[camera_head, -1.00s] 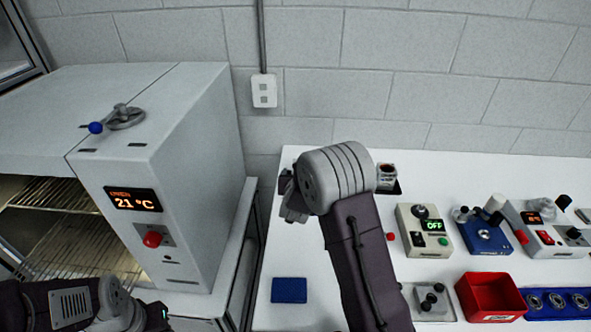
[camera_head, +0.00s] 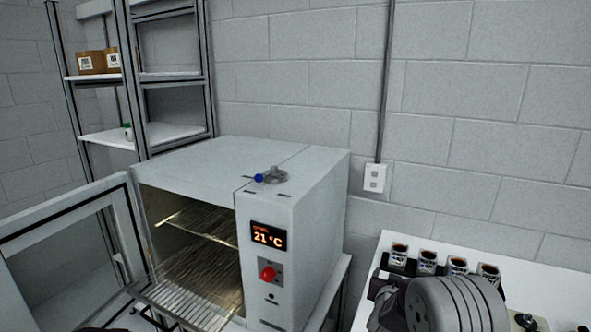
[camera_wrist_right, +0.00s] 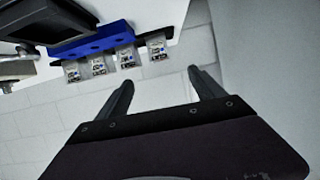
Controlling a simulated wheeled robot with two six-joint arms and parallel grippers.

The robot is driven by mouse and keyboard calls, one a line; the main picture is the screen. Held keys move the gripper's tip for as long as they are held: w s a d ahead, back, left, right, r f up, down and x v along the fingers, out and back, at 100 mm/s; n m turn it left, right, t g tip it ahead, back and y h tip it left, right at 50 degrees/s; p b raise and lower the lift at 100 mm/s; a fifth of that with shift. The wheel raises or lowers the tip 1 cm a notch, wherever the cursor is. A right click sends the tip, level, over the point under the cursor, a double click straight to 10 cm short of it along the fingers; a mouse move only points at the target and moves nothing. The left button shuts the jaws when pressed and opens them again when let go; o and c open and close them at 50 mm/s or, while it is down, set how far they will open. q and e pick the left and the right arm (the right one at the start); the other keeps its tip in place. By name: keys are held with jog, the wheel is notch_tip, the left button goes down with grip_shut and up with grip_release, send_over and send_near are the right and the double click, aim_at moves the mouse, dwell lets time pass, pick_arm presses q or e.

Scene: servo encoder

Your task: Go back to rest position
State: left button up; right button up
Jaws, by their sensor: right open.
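My right gripper (camera_wrist_right: 160,82) is open in the right wrist view, with nothing between its two dark fingers. In the head view my right arm's grey rounded wrist is at the bottom right over the white table (camera_head: 558,292), and the gripper (camera_head: 382,296) shows only in part beside it. Several small labelled containers (camera_head: 427,261) with dark tops stand in a row just behind it. My left gripper is not in view.
An oven (camera_head: 300,230) reading 21 °C stands at the centre, its glass door (camera_head: 75,262) open to the left and wire shelves inside. A shelf unit (camera_head: 175,133) with boxes stands behind. A wall socket (camera_head: 375,178) is above the table's left edge.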

notch_tip(320, 180, up, 4)
jog(key=a, duration=0.1)
jog(key=s+a+f+n+g+y, duration=0.1)
jog(key=s+a+f+n+y, duration=0.15)
jog(key=s+a+y, duration=0.45)
jog(key=s+f+g, duration=0.2)
jog(key=s, duration=0.2)
jog(key=s+a+f+n+g, duration=0.1)
jog(key=s+f+g, duration=0.1)
jog(key=s, duration=0.3)
jog(key=s+a+f+n+g, duration=0.1)
jog(key=s+f+g, duration=0.1)
jog(key=s, duration=0.3)
jog(key=shift+a+f+n+h, duration=0.1)
jog(key=shift+f+n+h, duration=0.2)
jog(key=shift+f, duration=0.25)
jog(key=s+f+g, duration=0.3)
jog(key=s+g, duration=0.1)
jog(key=s, duration=0.5)
jog(key=shift+s+f, duration=0.15)
jog(key=shift+s, duration=0.15)
